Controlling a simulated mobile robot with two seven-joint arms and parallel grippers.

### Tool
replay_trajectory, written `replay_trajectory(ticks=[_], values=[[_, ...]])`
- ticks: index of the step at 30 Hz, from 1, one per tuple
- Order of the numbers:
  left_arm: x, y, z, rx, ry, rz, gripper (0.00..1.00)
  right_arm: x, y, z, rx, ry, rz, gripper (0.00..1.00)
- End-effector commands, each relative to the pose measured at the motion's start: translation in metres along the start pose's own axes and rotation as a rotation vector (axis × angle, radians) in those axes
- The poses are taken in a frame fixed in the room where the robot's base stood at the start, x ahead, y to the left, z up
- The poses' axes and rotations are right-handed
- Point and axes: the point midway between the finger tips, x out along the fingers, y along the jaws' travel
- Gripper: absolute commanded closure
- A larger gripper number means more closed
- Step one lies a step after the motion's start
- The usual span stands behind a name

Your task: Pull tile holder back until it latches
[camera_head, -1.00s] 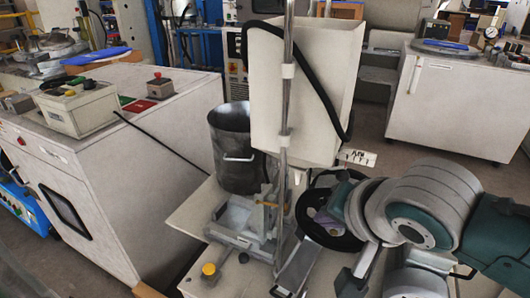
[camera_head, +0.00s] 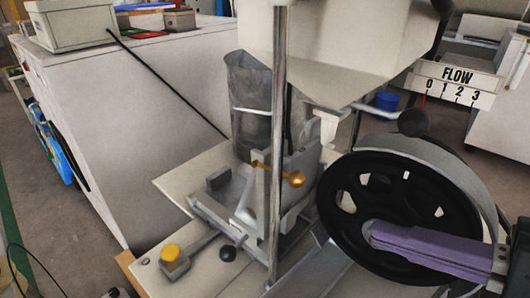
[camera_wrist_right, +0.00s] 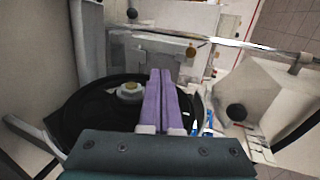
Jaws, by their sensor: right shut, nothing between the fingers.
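The tile holder seems to be the grey metal slide and bracket (camera_head: 232,197) on the machine's pale base plate, left of the upright rod. A brass knob (camera_head: 294,179) sits on the bracket. A large black handwheel (camera_head: 340,215) stands to its right. My right gripper (camera_head: 374,236) comes in from the right with its purple fingers shut and empty, in front of the wheel's middle and apart from the holder. In the right wrist view the shut fingers (camera_wrist_right: 160,72) reach across the wheel (camera_wrist_right: 90,105). Whether they touch the wheel I cannot tell. My left gripper is out of view.
A white hopper (camera_head: 345,50) hangs above, with a thin metal rod (camera_head: 277,130) in front. A grey metal bucket (camera_head: 250,105) stands behind the holder. A yellow-topped knob (camera_head: 172,254) is at the front left. A FLOW scale (camera_head: 455,85) sits above the wheel.

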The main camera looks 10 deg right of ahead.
Motion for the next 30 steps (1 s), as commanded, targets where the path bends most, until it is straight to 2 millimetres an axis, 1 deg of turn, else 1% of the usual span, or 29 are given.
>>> replay_trajectory(ticks=[2,5,15,17,18,21,24,30], values=[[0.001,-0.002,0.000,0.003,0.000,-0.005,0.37,0.006,-0.001,-0.001,0.005,0.006,-0.006,1.00],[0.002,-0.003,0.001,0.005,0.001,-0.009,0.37,0.020,-0.003,-0.001,0.005,0.006,-0.009,1.00],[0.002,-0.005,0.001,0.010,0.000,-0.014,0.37,0.091,-0.004,-0.001,0.005,0.005,-0.009,1.00],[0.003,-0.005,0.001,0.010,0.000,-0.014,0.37,0.102,-0.004,-0.001,0.004,0.003,-0.008,1.00],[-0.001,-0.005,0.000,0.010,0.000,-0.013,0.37,0.108,-0.009,-0.001,0.004,0.004,-0.008,1.00],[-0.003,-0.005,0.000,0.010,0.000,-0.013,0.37,0.121,-0.012,-0.001,0.003,0.003,-0.006,1.00],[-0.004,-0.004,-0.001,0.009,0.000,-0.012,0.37,0.130,-0.014,-0.002,0.002,0.003,-0.006,1.00],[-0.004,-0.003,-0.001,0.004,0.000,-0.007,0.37,0.136,-0.015,-0.001,0.002,0.002,-0.003,1.00]])
